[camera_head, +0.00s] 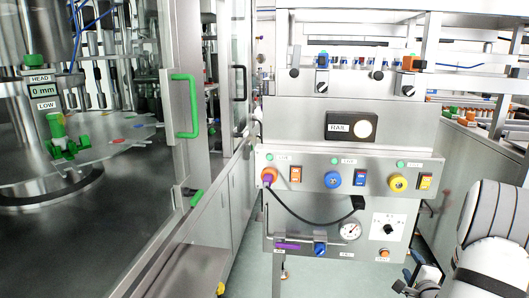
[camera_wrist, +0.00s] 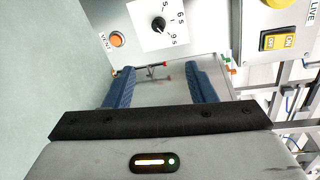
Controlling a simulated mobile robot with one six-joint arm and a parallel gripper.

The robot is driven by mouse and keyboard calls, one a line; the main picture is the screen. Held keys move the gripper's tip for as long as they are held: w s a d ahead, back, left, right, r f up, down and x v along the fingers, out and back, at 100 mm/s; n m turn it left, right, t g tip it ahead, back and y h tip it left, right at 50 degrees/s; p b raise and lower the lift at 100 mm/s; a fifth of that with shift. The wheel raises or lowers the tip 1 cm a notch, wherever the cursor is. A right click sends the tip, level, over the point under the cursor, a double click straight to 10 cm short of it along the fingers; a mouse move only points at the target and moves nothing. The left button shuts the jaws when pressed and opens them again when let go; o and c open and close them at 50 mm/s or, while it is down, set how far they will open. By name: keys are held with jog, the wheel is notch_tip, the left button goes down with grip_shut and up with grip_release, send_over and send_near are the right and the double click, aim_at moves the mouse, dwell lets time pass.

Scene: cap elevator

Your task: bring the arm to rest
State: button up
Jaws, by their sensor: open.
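My gripper (camera_wrist: 160,74) shows in the wrist view with its two blue fingers spread apart and nothing between them. It faces the lower part of the control panel, where a black dial (camera_wrist: 158,24) and an orange button (camera_wrist: 117,39) show just beyond the fingers. In the head view my padded white and grey arm (camera_head: 492,225) is at the lower right. My gripper (camera_head: 408,283) is small at the bottom edge there, below the dial plate (camera_head: 388,227), and partly cut off. I cannot tell whether it touches the panel.
The control panel (camera_head: 340,158) has several knobs and switches, a cable (camera_head: 290,210) and a gauge (camera_head: 350,231). A yellow switch (camera_wrist: 278,41) is at the wrist view's upper right. At left are a machine with a round plate (camera_head: 120,150) and a door with a green handle (camera_head: 183,105). Floor shows below.

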jog(key=s+a+r+n+g+p, duration=0.2)
jog(key=a+r+n+g+p, duration=0.4)
jog(key=a+r+n+p, duration=0.7)
jog(key=s+a+r+n+g+y+p, duration=0.2)
jog(key=s+a+r+n, duration=0.3)
jog(key=s+a+r, duration=0.3)
jog(key=s+a+r+n+g+y+p, duration=0.2)
jog(key=s+a+r+n+g, duration=0.3)
jog(key=s+a+r, duration=0.3)
jog(key=s+a, duration=0.4)
jog(key=s, duration=0.1)
jog(key=shift+p, duration=0.3)
